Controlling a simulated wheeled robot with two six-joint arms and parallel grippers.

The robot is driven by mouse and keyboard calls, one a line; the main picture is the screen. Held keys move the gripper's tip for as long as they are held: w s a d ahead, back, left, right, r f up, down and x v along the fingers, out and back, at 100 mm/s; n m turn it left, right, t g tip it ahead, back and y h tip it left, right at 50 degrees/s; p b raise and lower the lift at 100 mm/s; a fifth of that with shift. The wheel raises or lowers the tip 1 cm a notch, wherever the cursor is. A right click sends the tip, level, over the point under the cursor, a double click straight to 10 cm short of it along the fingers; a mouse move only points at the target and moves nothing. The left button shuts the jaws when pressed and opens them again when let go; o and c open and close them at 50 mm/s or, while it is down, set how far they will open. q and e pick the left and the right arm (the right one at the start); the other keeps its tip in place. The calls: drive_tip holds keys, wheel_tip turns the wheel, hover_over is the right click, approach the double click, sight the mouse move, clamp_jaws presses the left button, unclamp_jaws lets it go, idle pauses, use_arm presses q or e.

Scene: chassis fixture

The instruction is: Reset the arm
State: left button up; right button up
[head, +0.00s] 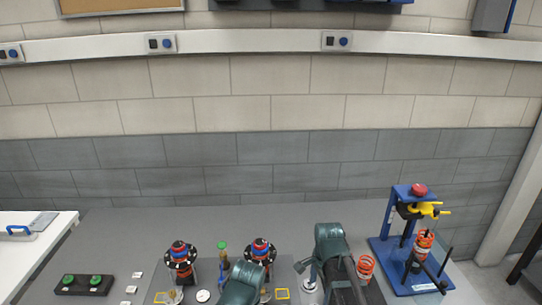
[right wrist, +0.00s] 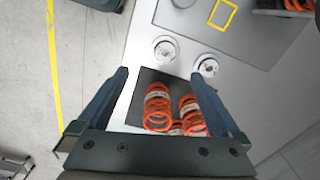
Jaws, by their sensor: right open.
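My right gripper (right wrist: 158,74) is open in the right wrist view, its two dark fingers spread wide with nothing clamped between them. Orange coil springs (right wrist: 157,106) stand on a dark patch below it, between the fingers in the picture; the gap in height is hard to judge. In the head view, dark teal links of my two arms reach in from the bottom edge over the table. The left gripper's fingers do not show, and the right gripper is mostly hidden by its arm.
A blue press-like fixture (head: 378,250) with a red knob stands at the table's right. An orange spring (head: 366,267) stands beside my right arm. Two black round assemblies (head: 181,255) with red and blue tops stand mid-table. A green-button box (head: 83,284) lies at left.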

drive_tip(key=s+n, duration=0.8)
drive_tip(key=n, duration=0.7)
use_arm(q)
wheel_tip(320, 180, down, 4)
drive_tip(key=b, duration=0.3)
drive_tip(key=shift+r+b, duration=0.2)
drive_tip(key=shift+b, duration=0.1)
use_arm(e)
drive_tip(key=s+a+f+n, duration=0.1)
drive_tip(key=s+a, duration=0.1)
drive_tip(key=a, duration=0.3)
drive_tip(key=s+a+f+n+h, duration=0.1)
drive_tip(key=s+a+f+n, duration=0.1)
drive_tip(key=a, duration=0.3)
drive_tip(key=shift+s+a+f+n, duration=0.2)
drive_tip(key=shift+s+a+n, duration=0.1)
drive_tip(key=shift+s, duration=0.2)
drive_tip(key=shift+c, duration=0.2)
